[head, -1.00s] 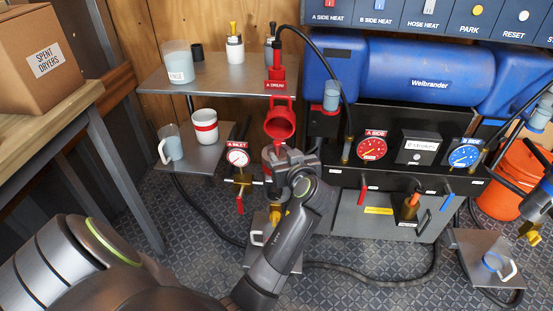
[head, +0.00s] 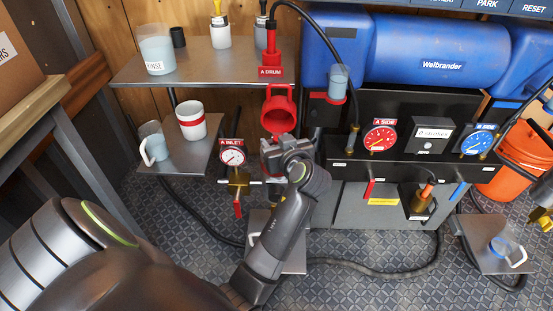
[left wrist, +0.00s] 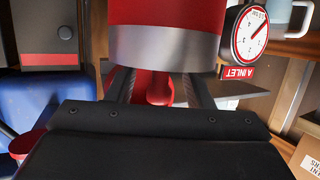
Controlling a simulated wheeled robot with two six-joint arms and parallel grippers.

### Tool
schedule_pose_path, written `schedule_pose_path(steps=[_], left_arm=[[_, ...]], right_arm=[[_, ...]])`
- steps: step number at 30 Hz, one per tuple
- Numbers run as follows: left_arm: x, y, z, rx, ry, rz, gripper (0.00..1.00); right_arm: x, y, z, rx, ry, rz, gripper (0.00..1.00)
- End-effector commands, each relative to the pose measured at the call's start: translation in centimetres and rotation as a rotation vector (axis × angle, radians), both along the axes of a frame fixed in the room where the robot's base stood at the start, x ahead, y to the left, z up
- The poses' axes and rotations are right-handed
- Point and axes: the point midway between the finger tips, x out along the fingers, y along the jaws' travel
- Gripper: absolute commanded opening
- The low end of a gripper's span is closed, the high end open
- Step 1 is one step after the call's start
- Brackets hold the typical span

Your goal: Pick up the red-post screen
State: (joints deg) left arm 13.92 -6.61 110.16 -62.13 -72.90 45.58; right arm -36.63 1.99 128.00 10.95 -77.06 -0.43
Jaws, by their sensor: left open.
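No screen shows clearly by itself. A red canister with a grey metal rim (left wrist: 165,45) fills the top of the left wrist view; in the head view it is largely hidden behind my left gripper (head: 283,148). An open red ring-shaped lid (head: 279,108) stands above it. In the left wrist view my left gripper (left wrist: 160,88) is open, its fingers spread just by the rim. A red piece (left wrist: 153,87) shows between the fingers; I cannot tell if it is the screen's post or the lid. Nothing is visibly gripped.
The A INLET gauge (head: 232,157) and its brass valve are close to the left of the canister. A shelf (head: 200,72) with containers is above left. The black gauge panel (head: 345,145) stands to the right. A white cup with a red band (head: 191,120) sits on a side plate.

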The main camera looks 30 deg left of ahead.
Motion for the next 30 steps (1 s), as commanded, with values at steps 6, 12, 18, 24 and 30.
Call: schedule_pose_path(steps=[6,12,18,24,30], left_arm=[[0.0,0.0,0.0,0.000,0.000,0.000,0.34],[0.0,0.0,0.0,0.000,0.000,0.000,0.08],[0.0,0.0,0.1,0.001,-0.001,0.000,0.00],[0.0,0.0,0.1,0.001,-0.001,0.000,0.00],[0.0,0.0,1.4,0.000,-0.003,0.000,0.00]], right_arm=[[0.0,0.0,0.0,0.000,0.001,0.000,0.36],[0.0,0.0,0.0,-0.001,0.001,0.000,0.36],[0.0,0.0,0.0,-0.001,0.001,0.000,0.36],[0.0,0.0,0.0,-0.001,0.001,0.000,0.36],[-0.2,-0.2,0.2,-0.006,0.009,-0.001,0.36]])
